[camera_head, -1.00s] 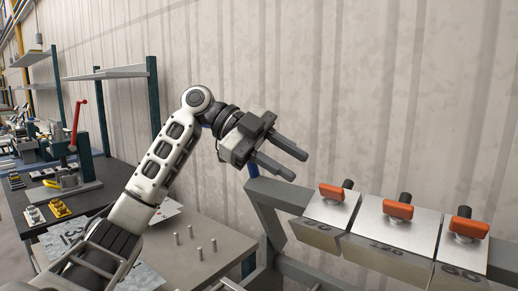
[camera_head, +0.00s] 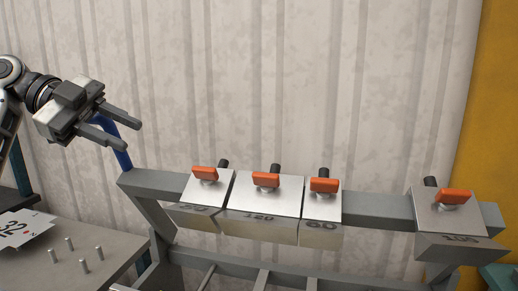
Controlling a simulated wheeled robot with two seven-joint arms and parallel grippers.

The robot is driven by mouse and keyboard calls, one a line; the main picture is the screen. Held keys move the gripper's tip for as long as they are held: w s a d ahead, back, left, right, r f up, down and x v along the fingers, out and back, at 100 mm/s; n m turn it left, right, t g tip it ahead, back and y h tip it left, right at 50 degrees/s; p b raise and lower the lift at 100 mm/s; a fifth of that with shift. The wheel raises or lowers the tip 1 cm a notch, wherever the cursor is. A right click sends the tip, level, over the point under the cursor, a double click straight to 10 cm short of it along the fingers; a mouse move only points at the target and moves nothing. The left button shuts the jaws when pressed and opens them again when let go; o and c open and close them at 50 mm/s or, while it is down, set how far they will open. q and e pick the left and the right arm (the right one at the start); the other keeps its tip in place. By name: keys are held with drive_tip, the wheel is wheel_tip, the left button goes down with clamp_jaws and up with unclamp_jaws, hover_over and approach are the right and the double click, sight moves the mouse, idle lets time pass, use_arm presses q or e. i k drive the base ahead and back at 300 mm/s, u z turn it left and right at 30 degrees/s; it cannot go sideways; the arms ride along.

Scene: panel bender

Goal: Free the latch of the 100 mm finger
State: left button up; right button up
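The finger marked 100 (camera_head: 450,218) is a pale metal block at the right end of the grey beam. Its label is small, on the front lower face. Its orange latch handle (camera_head: 456,196) lies across the top, with a dark peg (camera_head: 430,182) behind it. My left gripper (camera_head: 130,137) is at the upper left with its two fingers apart and nothing between them. It is above the left end of the beam, far from the 100 finger. My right gripper is out of view.
The grey beam (camera_head: 375,211) also carries a finger marked 120 (camera_head: 255,207), one beside it (camera_head: 322,208) and one at left (camera_head: 205,192), each with an orange handle. A bare beam stretch separates these from the 100 finger. A table (camera_head: 100,250) with pegs stands at lower left.

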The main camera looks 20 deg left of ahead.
sight(448, 199)
drive_tip(key=k, duration=1)
